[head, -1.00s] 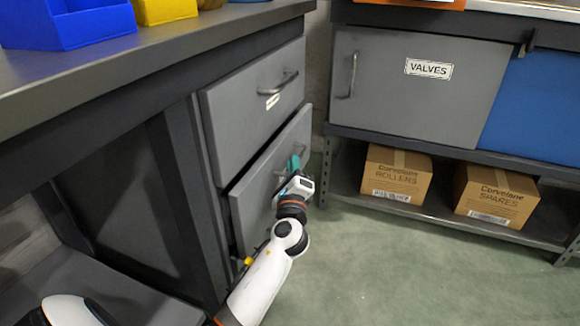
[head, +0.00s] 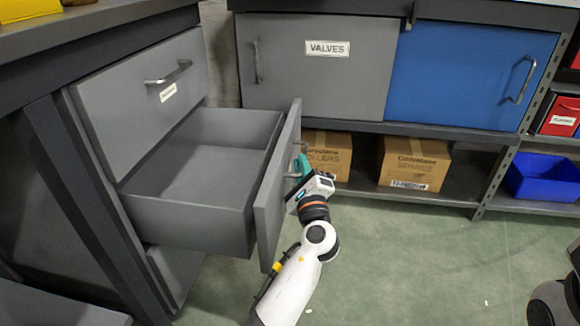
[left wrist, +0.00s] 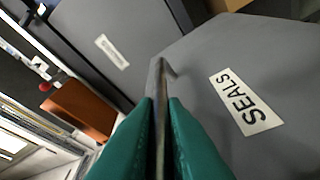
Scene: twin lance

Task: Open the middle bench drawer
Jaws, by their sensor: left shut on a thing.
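The middle bench drawer (head: 190,220) stands pulled far out of the grey bench in the head view, and its inside looks empty. My left gripper (head: 301,168), with teal fingers, is at the outer side of the drawer's front panel (head: 275,200). In the left wrist view the fingers (left wrist: 158,105) are shut on the metal bar handle (left wrist: 158,72), with a "SEALS" label (left wrist: 245,102) on the panel beside it. The fingers hide part of the handle. My right gripper is not in view.
The closed top drawer (head: 140,105) and a lower drawer (head: 172,270) are in the same bench. A shelf unit with a grey "VALVES" door (head: 310,80), a blue door (head: 460,75) and cardboard boxes (head: 413,165) stands behind.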

